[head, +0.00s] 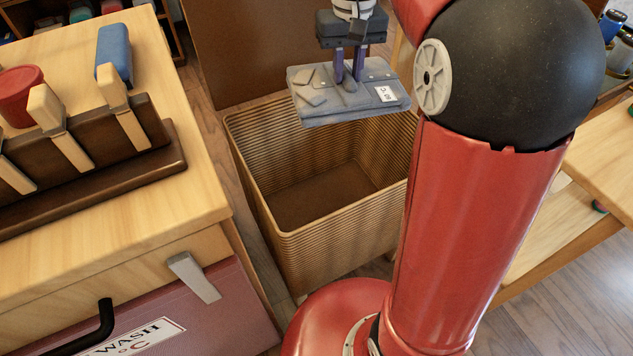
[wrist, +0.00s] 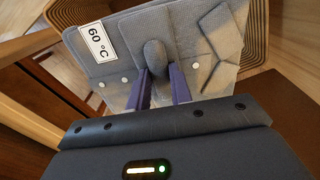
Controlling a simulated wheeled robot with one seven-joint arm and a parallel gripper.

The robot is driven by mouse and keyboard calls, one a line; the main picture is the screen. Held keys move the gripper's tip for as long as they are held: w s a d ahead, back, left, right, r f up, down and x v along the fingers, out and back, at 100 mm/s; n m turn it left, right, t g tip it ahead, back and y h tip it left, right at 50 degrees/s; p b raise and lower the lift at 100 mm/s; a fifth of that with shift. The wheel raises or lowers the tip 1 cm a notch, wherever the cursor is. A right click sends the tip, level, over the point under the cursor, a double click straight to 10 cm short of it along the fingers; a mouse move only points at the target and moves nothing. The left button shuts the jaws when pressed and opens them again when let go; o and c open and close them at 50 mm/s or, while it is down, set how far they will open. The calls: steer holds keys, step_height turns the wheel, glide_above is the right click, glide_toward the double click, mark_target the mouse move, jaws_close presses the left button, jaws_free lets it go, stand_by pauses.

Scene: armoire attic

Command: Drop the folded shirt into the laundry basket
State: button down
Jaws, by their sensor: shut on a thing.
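The folded shirt (head: 335,98) is a grey-blue flat bundle with a white tag. In the wrist view the shirt (wrist: 200,45) shows a label reading 60 °C. My gripper (head: 348,78) is shut on the shirt, its two purple fingers pinching a raised part in its middle. In the wrist view my gripper (wrist: 160,85) shows the same grip. The laundry basket (head: 262,200) is a tall, ribbed, tan box with an open top, standing on the floor. The shirt hangs above the basket's far part, and the basket's visible inside looks empty. My arm hides the basket's right side.
A wooden cabinet (head: 205,190) stands close to the basket's left, with a dark rack (head: 120,150), a red round container (head: 18,95) and a blue block (head: 114,52) on top. A brown panel (head: 245,50) rises behind the basket. A wooden bench (head: 545,235) stands at right.

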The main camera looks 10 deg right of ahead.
steer(key=shift+f+b, duration=2.8)
steer(key=shift+f, duration=0.2)
steer(key=c, duration=1.2)
jaws_free()
steer(key=shift+o, duration=0.2)
steer(key=shift+r, duration=0.1)
step_height(320, 180, up, 8)
steer(key=shift+f+p, duration=0.25)
steer(key=shift+p, duration=0.8)
steer(key=shift+r, duration=0.1)
steer(key=shift+s, duration=0.1)
